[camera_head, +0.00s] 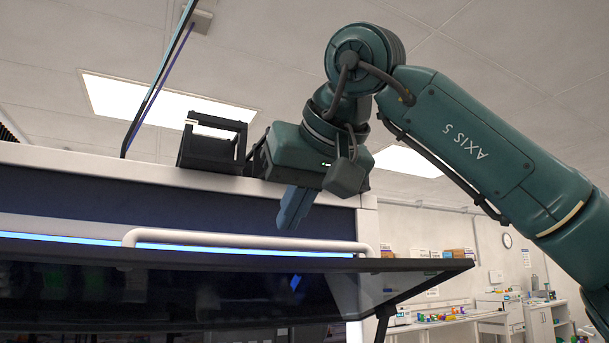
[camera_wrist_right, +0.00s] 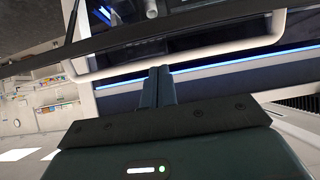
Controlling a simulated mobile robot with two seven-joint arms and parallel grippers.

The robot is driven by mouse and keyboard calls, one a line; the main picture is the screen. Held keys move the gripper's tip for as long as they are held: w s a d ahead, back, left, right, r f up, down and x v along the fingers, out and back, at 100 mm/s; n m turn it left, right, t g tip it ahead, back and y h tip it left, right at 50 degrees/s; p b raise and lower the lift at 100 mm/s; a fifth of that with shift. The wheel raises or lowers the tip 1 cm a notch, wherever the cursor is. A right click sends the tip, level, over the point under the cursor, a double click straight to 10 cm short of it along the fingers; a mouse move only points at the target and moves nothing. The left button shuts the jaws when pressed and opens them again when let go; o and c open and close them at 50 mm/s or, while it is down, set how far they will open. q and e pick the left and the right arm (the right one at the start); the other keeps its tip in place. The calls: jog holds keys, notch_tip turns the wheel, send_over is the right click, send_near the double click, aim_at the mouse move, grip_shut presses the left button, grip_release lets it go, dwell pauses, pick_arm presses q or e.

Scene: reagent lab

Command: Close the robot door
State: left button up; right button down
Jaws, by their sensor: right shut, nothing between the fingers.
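The machine's door (camera_head: 200,295) is a dark glossy panel in the head view, raised and tilted out toward me, with its edge running across the picture. A white bar handle (camera_head: 240,240) runs along it; the handle also shows in the right wrist view (camera_wrist_right: 190,60). My right gripper (camera_head: 290,212) is shut and empty, its blue-grey fingers pointing down just above the handle. In the right wrist view the shut fingertips (camera_wrist_right: 160,72) sit close to the bar; I cannot tell whether they touch it. My left gripper is out of view.
The machine's white and dark blue housing (camera_head: 80,195) with a blue light strip (camera_head: 60,238) stands behind the door. A black bracket (camera_head: 210,145) sits on its top edge. Lab benches (camera_head: 450,325) with small items stand at the far right.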

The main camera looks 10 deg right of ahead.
jog(key=shift+s+d+f, duration=0.1)
jog(key=shift+s+f, duration=0.2)
jog(key=shift+f, duration=0.35)
jog(key=shift+s+d+f, duration=0.1)
jog(key=shift+s+f, duration=0.15)
jog(key=shift+f, duration=0.4)
